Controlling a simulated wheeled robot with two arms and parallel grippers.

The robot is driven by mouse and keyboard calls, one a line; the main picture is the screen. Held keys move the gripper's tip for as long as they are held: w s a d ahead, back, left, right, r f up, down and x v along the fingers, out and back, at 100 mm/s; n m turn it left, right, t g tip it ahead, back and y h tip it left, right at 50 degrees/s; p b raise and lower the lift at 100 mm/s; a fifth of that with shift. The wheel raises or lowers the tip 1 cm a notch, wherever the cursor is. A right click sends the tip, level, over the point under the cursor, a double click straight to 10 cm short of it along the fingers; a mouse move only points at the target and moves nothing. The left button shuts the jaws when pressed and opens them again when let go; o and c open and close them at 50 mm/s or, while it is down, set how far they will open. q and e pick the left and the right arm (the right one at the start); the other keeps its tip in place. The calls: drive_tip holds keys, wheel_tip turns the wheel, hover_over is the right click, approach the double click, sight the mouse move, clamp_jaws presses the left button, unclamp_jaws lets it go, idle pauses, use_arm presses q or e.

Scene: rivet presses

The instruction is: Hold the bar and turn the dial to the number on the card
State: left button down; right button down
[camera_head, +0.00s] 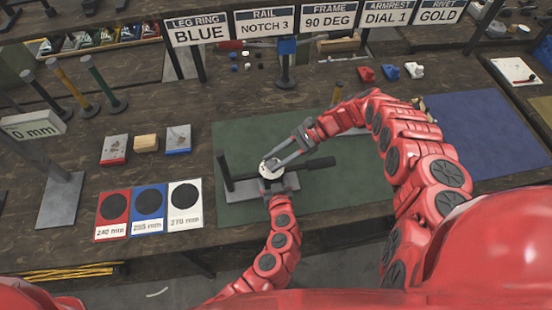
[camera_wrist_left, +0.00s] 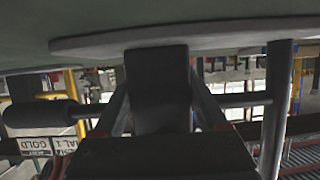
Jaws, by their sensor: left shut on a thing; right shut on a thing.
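The dark bar (camera_head: 318,164) lies across the green mat, with a thick grip at its right end and an upright post at its left. A white round dial (camera_head: 268,169) sits at its middle; its marks are too small to read. My right gripper (camera_head: 276,159) reaches down from the upper right and is shut on the dial. My left gripper (camera_head: 272,190) comes from below and is shut on the bar's middle part, just below the dial. In the left wrist view, a dark block (camera_wrist_left: 158,85) of the bar fills the space between the fingers. The armrest card (camera_head: 388,14) reads DIAL 1.
The green mat (camera_head: 235,130) has free room around the bar. Red, blue and white cards (camera_head: 149,208) with discs lie to the left, and small boxes (camera_head: 146,143) stand behind them. A blue mat (camera_head: 485,130) lies to the right. Other sign cards (camera_head: 265,22) stand at the back.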

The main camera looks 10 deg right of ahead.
sight(276, 162)
drive_tip(key=shift+c, duration=2.3)
unclamp_jaws()
wheel_tip(276, 162, up, 10)
